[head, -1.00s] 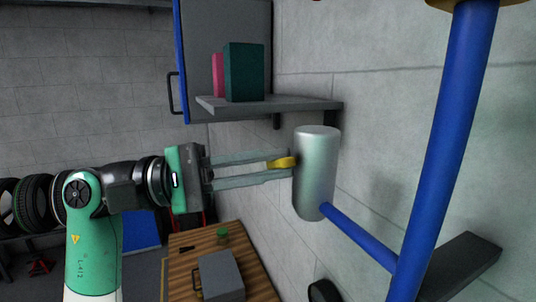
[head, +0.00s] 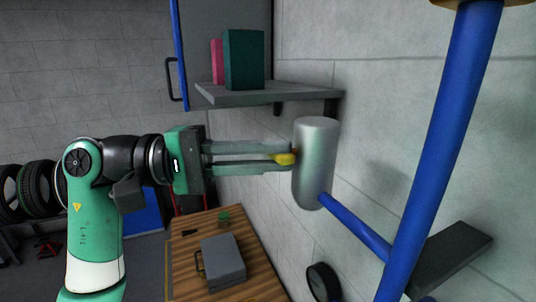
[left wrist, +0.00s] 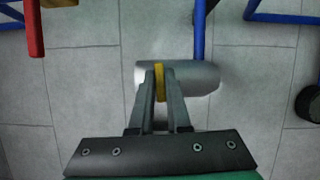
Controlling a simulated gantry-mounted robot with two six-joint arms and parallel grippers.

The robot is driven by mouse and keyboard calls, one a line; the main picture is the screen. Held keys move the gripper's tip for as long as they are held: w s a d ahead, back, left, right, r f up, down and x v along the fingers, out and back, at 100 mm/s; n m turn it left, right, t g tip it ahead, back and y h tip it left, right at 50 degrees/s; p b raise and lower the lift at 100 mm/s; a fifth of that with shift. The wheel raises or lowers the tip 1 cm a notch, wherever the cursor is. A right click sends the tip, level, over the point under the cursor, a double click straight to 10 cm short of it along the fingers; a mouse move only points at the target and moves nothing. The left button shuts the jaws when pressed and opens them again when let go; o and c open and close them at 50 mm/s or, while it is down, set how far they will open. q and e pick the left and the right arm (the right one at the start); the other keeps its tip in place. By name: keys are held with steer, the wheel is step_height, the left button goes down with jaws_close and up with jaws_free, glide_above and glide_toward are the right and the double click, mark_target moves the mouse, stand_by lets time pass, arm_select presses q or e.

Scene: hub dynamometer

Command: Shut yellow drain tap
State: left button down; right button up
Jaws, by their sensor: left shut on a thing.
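The yellow drain tap (head: 284,159) sticks out from the left side of a grey metal cylinder (head: 315,165) on the wall. My left gripper (head: 282,155) reaches in from the left with its two long fingers shut on the tap handle. In the left wrist view the yellow handle (left wrist: 159,80) shows between the fingertips, in front of the cylinder (left wrist: 190,77). Part of the handle is hidden by the fingers. My right gripper is not in view.
A blue pipe (head: 355,229) joins the cylinder to a thick blue pipe (head: 444,150) on the right. A grey shelf (head: 265,95) with two boxes is above the fingers. A wooden bench (head: 255,290) with a grey case (head: 222,260) is below.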

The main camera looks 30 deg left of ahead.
arm_select(q)
steer(key=c, duration=0.9)
jaws_free()
steer(key=b+v, duration=0.2)
steer(key=v, duration=0.9)
steer(key=shift+s+a, duration=0.15)
steer(key=shift+a, duration=0.1)
